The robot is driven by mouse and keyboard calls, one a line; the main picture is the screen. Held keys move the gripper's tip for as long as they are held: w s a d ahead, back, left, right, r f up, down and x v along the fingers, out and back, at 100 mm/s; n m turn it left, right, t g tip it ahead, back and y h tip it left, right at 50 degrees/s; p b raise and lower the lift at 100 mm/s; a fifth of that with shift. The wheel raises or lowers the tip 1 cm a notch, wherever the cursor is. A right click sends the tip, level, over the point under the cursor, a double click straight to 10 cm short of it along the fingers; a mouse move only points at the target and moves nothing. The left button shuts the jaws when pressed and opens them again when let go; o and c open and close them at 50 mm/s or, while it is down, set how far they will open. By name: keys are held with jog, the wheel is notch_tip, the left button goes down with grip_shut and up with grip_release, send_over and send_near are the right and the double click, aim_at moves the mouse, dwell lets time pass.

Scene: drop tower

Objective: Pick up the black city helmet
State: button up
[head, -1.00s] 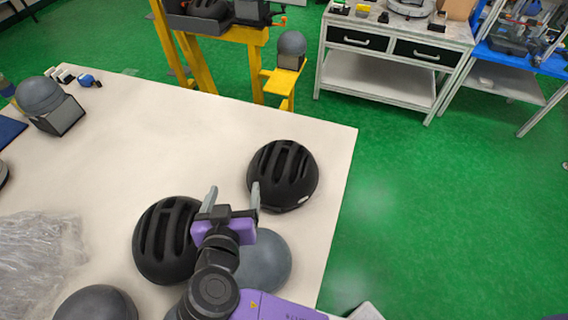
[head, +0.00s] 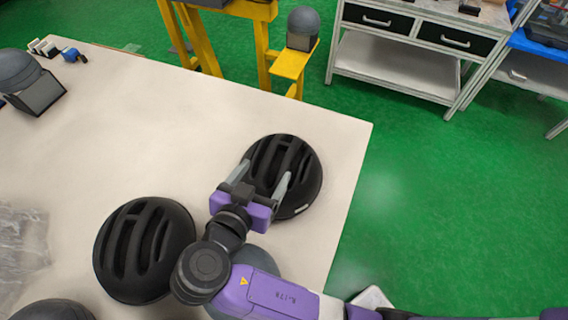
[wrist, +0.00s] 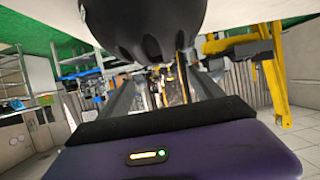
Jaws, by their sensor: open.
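Two black vented helmets sit on the pale table (head: 330,143) in the head view. One black helmet (head: 300,160) is near the table's right edge, and another black helmet (head: 146,250) is to its left and nearer me. I cannot tell by marking which one is the city helmet. My gripper (head: 264,174) is open, its two grey fingers overlapping the near side of the right helmet in the head view. In the wrist view the dark helmet (wrist: 148,25) fills the top middle, close to the open fingers. I cannot tell whether they touch it.
A smooth grey helmet (head: 257,262) lies partly hidden under my arm. Another dark helmet (head: 52,312) is at the bottom edge. Clear plastic wrap (head: 22,245) lies at left, and a grey helmet on a block (head: 40,92) at upper left. The table's middle is clear.

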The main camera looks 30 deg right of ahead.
aim_at(268, 169)
jog(key=shift+x, duration=1.5)
jog(key=x, duration=0.2)
jog(key=p+x, duration=0.1)
jog(key=f+p+x, duration=0.1)
jog(key=x, duration=0.1)
jog(key=shift+s+d+f, duration=0.1)
jog(key=shift+d, duration=0.15)
jog(key=shift+c, duration=0.2)
grip_shut()
